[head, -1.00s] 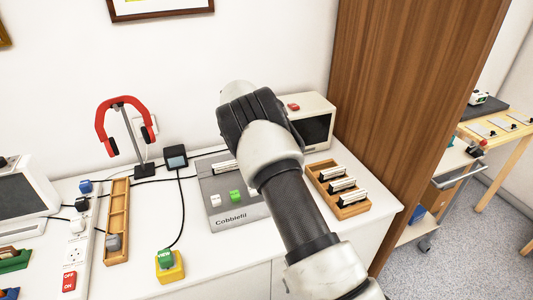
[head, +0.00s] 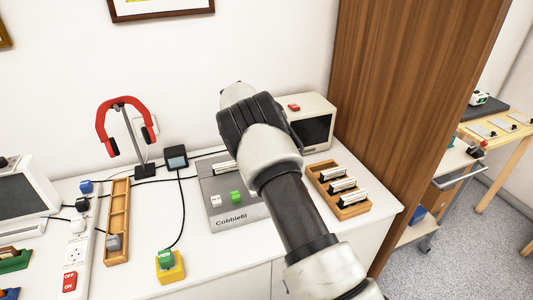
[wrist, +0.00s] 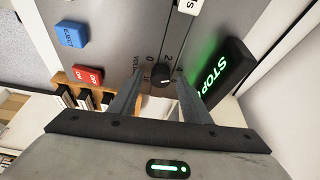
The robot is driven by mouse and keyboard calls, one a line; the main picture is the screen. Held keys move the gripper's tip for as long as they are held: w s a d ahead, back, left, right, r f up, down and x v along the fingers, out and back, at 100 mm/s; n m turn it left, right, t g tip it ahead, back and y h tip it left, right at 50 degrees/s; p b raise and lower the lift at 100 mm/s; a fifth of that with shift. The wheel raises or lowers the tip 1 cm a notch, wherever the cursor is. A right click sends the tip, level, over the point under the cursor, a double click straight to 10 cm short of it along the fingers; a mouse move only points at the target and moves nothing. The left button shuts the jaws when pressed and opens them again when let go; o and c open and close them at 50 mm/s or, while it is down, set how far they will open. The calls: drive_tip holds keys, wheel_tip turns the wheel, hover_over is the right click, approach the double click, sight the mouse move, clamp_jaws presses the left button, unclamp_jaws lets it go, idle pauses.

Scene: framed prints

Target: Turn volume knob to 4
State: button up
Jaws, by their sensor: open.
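In the wrist view, the small dark round volume knob (wrist: 162,76) sits on the grey panel (wrist: 115,22) of a device. A small white mark shows on the knob. The digits 0 and 2 and the word VOLUME are printed around it; other digits are partly covered. My gripper (wrist: 158,73) is open, with one finger on each side of the knob. I cannot tell whether either finger touches it. In the head view, my arm hides the knob and fingertips above the grey "Cobbletil" console (head: 240,212).
A wooden cartridge rack (head: 338,190) stands right of the console, and a red headphone stand (head: 145,168) stands left.

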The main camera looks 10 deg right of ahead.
drive_tip(key=shift+r, duration=0.1)
drive_tip(key=p+v, duration=0.2)
drive_tip(key=v, duration=1.5)
drive_tip(key=shift+r, duration=0.15)
drive_tip(key=s+d+r+n+t+y+p, duration=0.1)
drive_tip(key=s+d+r+n+y+p, duration=0.2)
drive_tip(key=s+r, duration=0.7)
drive_tip(key=s+d+r+n+t+y+p, duration=0.1)
drive_tip(key=s+d+r+n+p, duration=0.3)
drive_tip(key=s+r, duration=0.65)
drive_tip(key=s+n+t+p, duration=0.2)
drive_tip(key=s+n+p, duration=0.2)
drive_tip(key=s, duration=1.7)
drive_tip(key=n, duration=0.3)
drive_tip(key=shift+s+d+r+n, duration=0.2)
drive_tip(key=shift+n, duration=0.2)
